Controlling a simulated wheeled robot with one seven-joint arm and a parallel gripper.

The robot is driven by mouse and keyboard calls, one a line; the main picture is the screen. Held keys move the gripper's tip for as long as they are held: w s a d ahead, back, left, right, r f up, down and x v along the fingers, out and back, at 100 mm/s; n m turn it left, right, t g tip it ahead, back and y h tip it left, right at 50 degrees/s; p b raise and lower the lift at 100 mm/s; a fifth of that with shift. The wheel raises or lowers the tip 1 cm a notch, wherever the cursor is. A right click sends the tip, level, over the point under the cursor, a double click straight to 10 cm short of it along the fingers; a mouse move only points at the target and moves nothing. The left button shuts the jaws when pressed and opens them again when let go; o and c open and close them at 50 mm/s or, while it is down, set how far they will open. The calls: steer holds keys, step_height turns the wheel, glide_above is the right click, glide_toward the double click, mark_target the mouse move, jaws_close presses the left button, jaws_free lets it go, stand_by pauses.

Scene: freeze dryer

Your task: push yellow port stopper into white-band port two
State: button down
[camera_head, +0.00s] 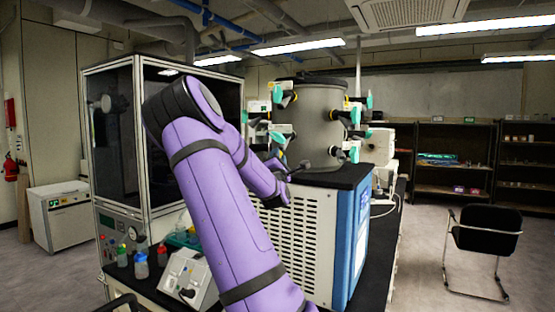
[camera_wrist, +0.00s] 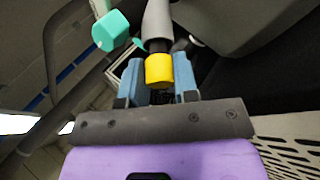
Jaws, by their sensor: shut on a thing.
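The yellow port stopper (camera_wrist: 159,69) sits between the two blue fingers of my gripper (camera_wrist: 158,80) in the wrist view. The fingers are shut on it. A grey port tube (camera_wrist: 157,22) lies straight beyond the stopper, with a dark part between them. I cannot tell whether the stopper touches the port or has entered it. No white band is clear on this port. In the head view, my gripper (camera_head: 284,170) is low beside the grey drum (camera_head: 318,115), partly hidden by my purple arm. The stopper cannot be made out there.
A teal valve knob (camera_wrist: 110,30) is close to the upper left of the port. Several teal-handled ports, including one at the drum's right (camera_head: 354,150), surround the drum. A black top (camera_head: 338,177) lies below it. A glass-fronted cabinet (camera_head: 115,140) stands left of my arm.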

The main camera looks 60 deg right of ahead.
steer(key=shift+d+r, duration=0.2)
steer(key=shift+r, duration=0.05)
steer(key=c, duration=0.8)
jaws_free()
steer(key=shift+f, duration=0.15)
steer(key=v, duration=1)
steer(key=shift+s+a+f, duration=0.1)
steer(key=shift+s+a, duration=0.1)
steer(key=shift+a, duration=0.1)
steer(key=shift+v, duration=3.45)
steer(key=shift+f, duration=0.1)
